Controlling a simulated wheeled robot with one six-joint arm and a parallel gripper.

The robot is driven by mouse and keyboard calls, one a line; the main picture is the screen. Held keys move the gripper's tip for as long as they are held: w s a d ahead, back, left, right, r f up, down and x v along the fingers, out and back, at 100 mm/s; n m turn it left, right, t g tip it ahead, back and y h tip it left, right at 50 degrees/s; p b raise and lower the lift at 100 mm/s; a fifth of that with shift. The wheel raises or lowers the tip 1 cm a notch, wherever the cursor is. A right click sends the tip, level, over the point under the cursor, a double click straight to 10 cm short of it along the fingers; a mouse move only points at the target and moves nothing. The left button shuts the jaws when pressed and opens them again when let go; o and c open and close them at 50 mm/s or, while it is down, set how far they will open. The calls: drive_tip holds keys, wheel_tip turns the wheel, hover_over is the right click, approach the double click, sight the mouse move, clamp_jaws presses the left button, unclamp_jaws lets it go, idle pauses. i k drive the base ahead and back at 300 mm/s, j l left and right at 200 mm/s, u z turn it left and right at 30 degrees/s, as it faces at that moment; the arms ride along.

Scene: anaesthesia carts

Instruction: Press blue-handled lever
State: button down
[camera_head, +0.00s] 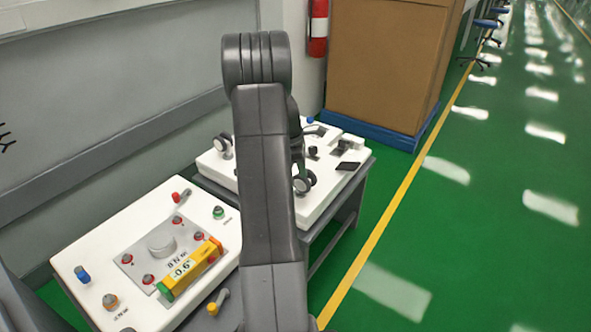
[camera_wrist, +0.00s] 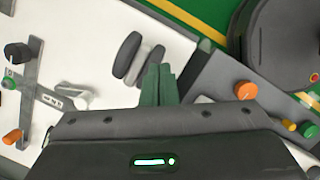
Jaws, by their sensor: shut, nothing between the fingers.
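Two blue parts show in the head view: a short blue handle (camera_head: 82,273) at the left of the near white cart top, and a small blue tip (camera_head: 310,120) at the back of the far cart top. I cannot tell for sure which is the lever's handle. My gripper (camera_wrist: 159,72) is shut and empty, its green fingers over the white top in the wrist view. They are beside a pair of dark grey discs (camera_wrist: 138,60), whether touching I cannot tell. In the head view my arm hides much of the far cart.
The far cart (camera_head: 325,205) bears black fittings. A cardboard box (camera_head: 385,65) stands behind. Green floor (camera_head: 480,220) on the right is clear.

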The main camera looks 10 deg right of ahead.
sight(82, 275)
drive_tip(key=i+u, duration=0.1)
drive_tip(key=u, duration=2.3)
